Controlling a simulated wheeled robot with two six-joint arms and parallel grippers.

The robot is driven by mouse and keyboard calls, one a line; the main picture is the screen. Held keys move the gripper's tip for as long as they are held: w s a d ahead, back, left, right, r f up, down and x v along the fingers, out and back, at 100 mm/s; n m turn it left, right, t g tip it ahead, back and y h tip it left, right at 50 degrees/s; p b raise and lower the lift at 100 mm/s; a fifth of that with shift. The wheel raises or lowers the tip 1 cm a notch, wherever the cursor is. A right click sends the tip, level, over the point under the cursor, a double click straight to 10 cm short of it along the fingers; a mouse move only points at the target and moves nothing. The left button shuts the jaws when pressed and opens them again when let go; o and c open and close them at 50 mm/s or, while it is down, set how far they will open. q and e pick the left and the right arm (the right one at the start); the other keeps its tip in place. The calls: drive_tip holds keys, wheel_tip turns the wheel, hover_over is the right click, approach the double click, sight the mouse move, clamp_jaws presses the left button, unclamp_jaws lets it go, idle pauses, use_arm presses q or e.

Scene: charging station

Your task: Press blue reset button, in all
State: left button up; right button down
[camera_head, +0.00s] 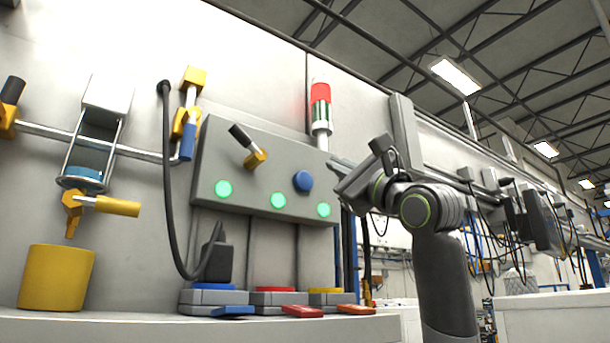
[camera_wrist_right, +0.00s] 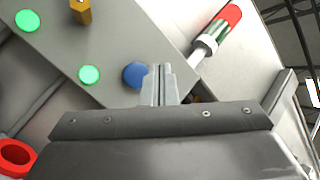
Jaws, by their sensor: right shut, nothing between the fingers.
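The blue reset button (camera_head: 303,181) is a round knob on the front of a grey control panel (camera_head: 240,150). It also shows in the right wrist view (camera_wrist_right: 134,75), just left of the fingertips. My right gripper (camera_head: 335,164) is shut and empty, to the right of the button at the panel's right edge. In the right wrist view its closed fingers (camera_wrist_right: 160,75) overlap the button's right side in the picture; I cannot tell whether they touch. My left gripper is not in view.
Several green lights (camera_head: 224,189) and a yellow-black lever (camera_head: 250,147) are on the panel. A red-topped signal tower (camera_head: 320,105) stands behind it. A black cable hangs left to a black plug (camera_head: 217,262). Coloured sockets (camera_head: 276,297) sit below, with a yellow bin (camera_head: 56,278) at left.

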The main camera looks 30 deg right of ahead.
sight(305, 172)
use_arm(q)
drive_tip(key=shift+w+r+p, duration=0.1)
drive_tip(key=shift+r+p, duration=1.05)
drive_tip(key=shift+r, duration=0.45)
use_arm(e)
drive_tip(key=w, duration=0.6)
drive_tip(key=shift+a, duration=0.25)
drive_tip(key=shift+w, duration=0.1)
drive_tip(key=shift+w, duration=0.3)
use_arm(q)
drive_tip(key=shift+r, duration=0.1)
use_arm(e)
drive_tip(key=shift+w, duration=0.45)
idle(0.7)
drive_tip(key=shift+s, duration=0.1)
drive_tip(key=shift+s+f+b, duration=0.1)
drive_tip(key=shift+s+b, duration=0.35)
drive_tip(key=shift+b, duration=0.15)
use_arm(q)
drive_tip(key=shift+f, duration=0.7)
use_arm(e)
drive_tip(key=shift+s, duration=0.25)
